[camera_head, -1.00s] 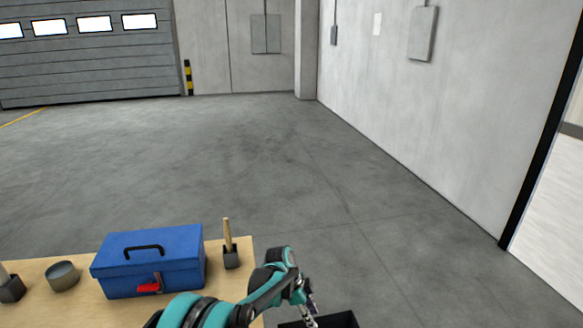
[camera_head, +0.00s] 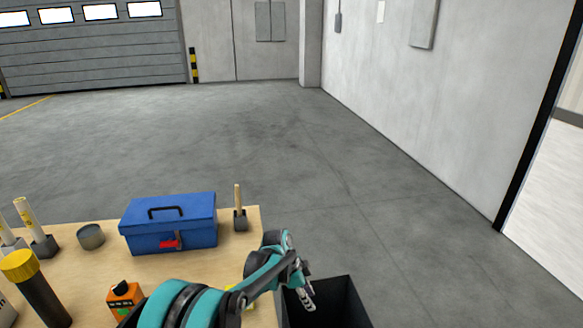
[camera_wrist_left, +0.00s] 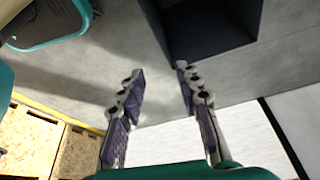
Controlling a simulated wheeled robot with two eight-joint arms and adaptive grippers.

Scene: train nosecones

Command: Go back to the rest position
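My left gripper (camera_head: 306,294) shows in the head view at the end of my teal and black arm, just past the table's right edge and over the black bin (camera_head: 340,295). In the left wrist view its two fingers (camera_wrist_left: 160,85) are spread apart with nothing between them, so it is open and empty. The dark bin (camera_wrist_left: 205,30) shows beyond the fingers at the top of that view. My right gripper is not in view.
The wooden table (camera_head: 95,262) holds a blue toolbox (camera_head: 170,225), a grey round tin (camera_head: 91,237), a brush in a dark holder (camera_head: 240,212), a yellow-capped dark cylinder (camera_head: 38,290) and an orange-black box (camera_head: 124,300). Open concrete floor lies beyond.

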